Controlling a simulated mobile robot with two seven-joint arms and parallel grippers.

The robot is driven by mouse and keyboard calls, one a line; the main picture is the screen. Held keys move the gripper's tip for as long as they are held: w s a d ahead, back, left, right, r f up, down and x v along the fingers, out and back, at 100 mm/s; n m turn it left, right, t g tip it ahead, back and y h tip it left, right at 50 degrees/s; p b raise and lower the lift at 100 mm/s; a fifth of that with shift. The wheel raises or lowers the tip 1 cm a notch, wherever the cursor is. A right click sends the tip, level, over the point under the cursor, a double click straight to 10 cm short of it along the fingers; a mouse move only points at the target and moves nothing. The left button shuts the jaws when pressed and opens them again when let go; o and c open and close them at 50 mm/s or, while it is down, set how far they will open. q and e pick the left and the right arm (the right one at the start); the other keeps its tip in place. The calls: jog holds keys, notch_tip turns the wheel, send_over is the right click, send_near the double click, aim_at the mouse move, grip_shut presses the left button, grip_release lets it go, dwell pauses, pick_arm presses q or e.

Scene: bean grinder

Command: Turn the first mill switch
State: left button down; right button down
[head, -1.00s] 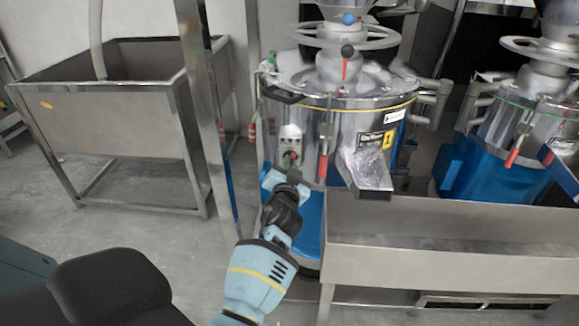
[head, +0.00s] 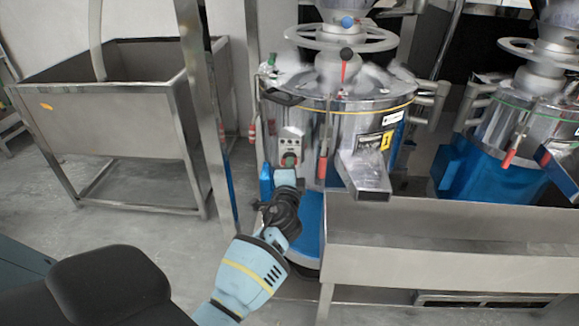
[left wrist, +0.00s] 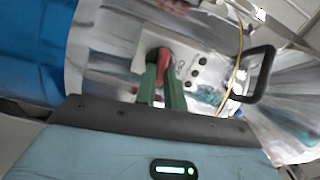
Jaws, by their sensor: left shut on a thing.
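The first mill (head: 340,120) is a shiny steel drum with a yellow "1" label. Its switch box (head: 290,138) is a pale plate on the drum's left front, with a red switch knob (head: 289,159) low on it. In the left wrist view the red switch knob (left wrist: 166,58) sits between the green fingers of my left gripper (left wrist: 161,74), which is shut on it. In the head view my left gripper (head: 287,168) reaches up to the box from below, its fingertips mostly hidden. My right gripper is not in view.
A steel discharge chute (head: 364,174) and a steel trough (head: 440,235) stand to the right of the gripper. A second mill (head: 510,140) is at the far right. A steel sink (head: 110,100) and a metal post (head: 205,110) are on the left.

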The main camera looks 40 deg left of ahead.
pick_arm(q)
jog(key=shift+r+m, duration=0.1)
jog(key=shift+m, duration=0.8)
jog(key=c, duration=1.5)
grip_release()
jog(key=shift+v, duration=3.85)
